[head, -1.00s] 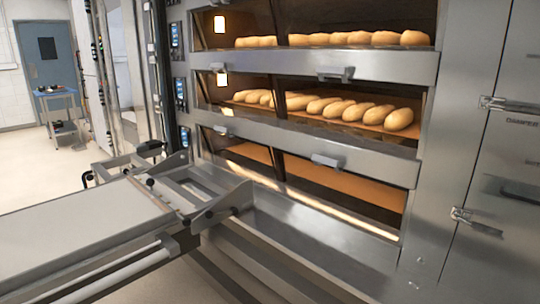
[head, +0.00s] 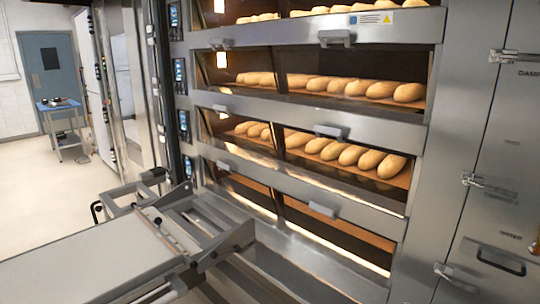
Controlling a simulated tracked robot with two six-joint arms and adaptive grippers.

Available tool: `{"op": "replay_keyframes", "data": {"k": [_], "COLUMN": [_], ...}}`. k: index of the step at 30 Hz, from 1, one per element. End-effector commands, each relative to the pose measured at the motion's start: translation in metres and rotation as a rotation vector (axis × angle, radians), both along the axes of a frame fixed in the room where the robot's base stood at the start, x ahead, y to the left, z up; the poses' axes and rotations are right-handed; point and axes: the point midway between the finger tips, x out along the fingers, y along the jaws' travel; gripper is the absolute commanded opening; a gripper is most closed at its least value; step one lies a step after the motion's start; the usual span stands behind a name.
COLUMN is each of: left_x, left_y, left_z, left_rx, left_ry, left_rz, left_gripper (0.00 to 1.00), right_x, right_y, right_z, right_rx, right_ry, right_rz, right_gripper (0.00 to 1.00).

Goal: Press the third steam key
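Small control panels with lit displays stand in a column along the oven's left post, one beside each visible deck. From the top they are the first panel (head: 174,15), the second panel (head: 180,75), the third panel (head: 184,125) and a lowest one (head: 188,167). All are seen at a steep angle. The single keys, including the steam keys, are too small to tell apart. Neither of my grippers is in view.
The deck oven (head: 310,122) holds loaves in its upper visible decks; the lowest looks empty. A loader with a pale belt (head: 90,262) juts out at lower left, in front of the oven. A blue-topped table (head: 58,104) stands far left on open floor.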

Motion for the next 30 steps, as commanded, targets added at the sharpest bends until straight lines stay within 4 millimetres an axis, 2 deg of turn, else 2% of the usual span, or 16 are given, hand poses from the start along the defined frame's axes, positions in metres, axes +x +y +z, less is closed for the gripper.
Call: {"op": "replay_keyframes", "data": {"k": [3, 9, 11, 30], "left_x": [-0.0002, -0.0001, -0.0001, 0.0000], "left_y": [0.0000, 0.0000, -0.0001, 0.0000], "left_z": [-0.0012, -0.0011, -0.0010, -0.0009], "left_rx": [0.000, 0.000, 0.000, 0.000], "left_ry": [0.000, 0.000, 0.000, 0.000], "left_rz": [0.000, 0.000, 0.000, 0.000], "left_gripper": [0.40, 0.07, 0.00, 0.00], "right_x": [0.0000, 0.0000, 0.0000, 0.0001], "right_y": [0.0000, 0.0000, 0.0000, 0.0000], "right_z": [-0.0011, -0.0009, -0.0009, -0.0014], "right_rx": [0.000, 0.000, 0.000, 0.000], "right_ry": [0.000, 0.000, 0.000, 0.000], "right_rz": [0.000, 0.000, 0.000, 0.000], "right_gripper": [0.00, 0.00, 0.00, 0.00]}}
